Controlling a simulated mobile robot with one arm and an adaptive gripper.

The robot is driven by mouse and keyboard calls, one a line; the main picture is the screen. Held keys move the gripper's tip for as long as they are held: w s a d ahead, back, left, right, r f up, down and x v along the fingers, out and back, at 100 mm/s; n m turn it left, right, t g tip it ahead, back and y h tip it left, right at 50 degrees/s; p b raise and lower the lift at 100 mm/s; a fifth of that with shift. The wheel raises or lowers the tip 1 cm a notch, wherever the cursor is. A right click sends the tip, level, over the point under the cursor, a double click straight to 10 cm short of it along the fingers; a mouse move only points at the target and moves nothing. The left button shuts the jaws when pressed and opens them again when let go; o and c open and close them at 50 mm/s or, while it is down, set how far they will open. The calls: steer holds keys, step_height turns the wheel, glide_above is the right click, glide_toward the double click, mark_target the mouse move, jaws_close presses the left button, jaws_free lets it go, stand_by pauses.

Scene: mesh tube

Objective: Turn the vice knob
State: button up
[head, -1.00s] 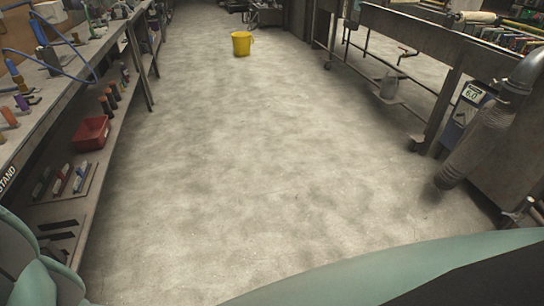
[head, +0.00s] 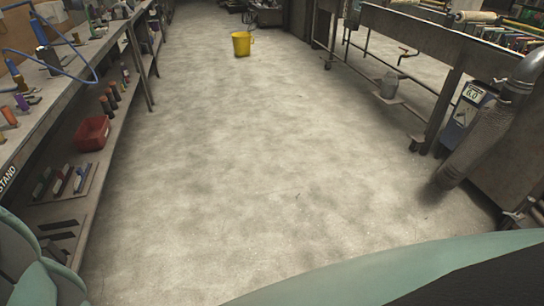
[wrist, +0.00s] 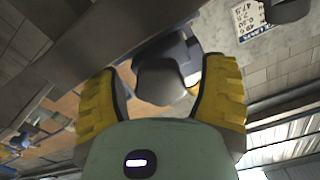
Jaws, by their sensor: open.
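My gripper (wrist: 163,70) shows in the wrist view, with its two yellow-padded fingers spread open. A dark grey, rounded part (wrist: 158,82) sits between the fingers, with a visible gap on either side. It looks like the vice knob, but I cannot be sure. Behind it is a blue-grey piece, and a long grey bar (wrist: 110,35) crosses the upper left. I cannot tell how far the knob reaches in between the fingers. Neither the gripper nor a clear vice shows in the head view.
In the head view, a cluttered workbench (head: 75,62) with shelves runs along the left, holding a red bin (head: 92,132). A yellow bucket (head: 241,43) stands on the open floor. A metal frame table (head: 430,80) and a grey hose (head: 480,140) are at right.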

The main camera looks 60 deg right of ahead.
steer(key=shift+n, duration=0.3)
steer(key=shift+s+a+r+n+p, duration=0.1)
steer(key=shift+s+n+p, duration=0.05)
steer(key=shift+n+p, duration=1.05)
steer(key=n+p, duration=0.1)
steer(key=n, duration=0.2)
steer(key=b+v, duration=0.2)
steer(key=v, duration=1.3)
steer(key=s+a+f+n+g, duration=0.3)
steer(key=s+f+n+g, duration=0.3)
steer(key=n, duration=1)
steer(key=shift+s+f+n+g, duration=0.35)
steer(key=shift+f+n+g, duration=0.05)
steer(key=shift+f, duration=0.45)
steer(key=shift+r, duration=0.1)
